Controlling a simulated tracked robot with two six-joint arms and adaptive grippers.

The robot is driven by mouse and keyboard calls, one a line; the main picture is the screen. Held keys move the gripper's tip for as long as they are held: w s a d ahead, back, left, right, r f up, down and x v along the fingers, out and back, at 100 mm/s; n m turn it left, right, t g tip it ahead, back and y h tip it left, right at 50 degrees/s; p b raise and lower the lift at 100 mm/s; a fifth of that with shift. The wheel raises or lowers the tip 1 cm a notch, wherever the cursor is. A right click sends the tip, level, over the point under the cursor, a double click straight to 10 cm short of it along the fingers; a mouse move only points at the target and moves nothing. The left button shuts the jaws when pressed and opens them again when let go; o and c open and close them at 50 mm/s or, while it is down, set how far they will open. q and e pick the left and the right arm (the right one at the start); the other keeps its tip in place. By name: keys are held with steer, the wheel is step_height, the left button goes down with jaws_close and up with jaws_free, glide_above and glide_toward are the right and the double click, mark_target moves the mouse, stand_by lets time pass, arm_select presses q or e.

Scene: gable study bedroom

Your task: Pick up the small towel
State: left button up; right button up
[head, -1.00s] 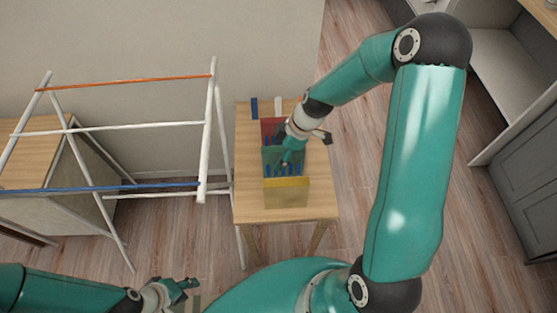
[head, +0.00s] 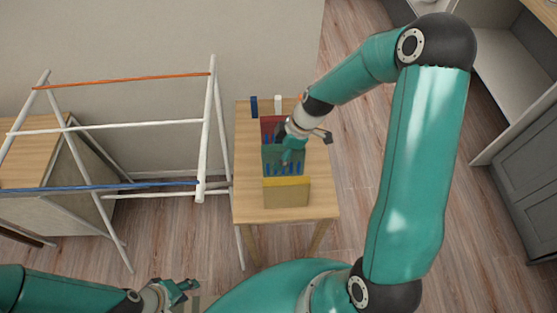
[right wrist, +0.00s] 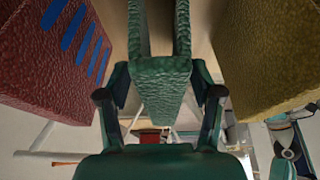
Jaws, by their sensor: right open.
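Several upright, rough-surfaced towel-like pieces stand in a row on the small wooden table: a red one (head: 270,126) with blue stripes, a green one (head: 270,155) with blue stripes, and a yellow one (head: 287,194). I cannot tell for certain which is the small towel. My right gripper (head: 293,150) is open over the green piece and hides part of it. In the right wrist view, the green piece (right wrist: 160,80) lies between the open fingers (right wrist: 160,100). My left gripper (head: 182,288) is low at the bottom, away from the table; its opening is unclear.
The wooden table (head: 248,160) has bare strips around the row. Blue and white uprights (head: 278,104) stand at its back. A white drying rack (head: 208,130) with orange and blue bars stands close to its left. Grey cabinets (head: 525,180) are at right; floor between is clear.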

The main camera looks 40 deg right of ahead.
stand_by(0.3)
jaws_close()
stand_by(0.4)
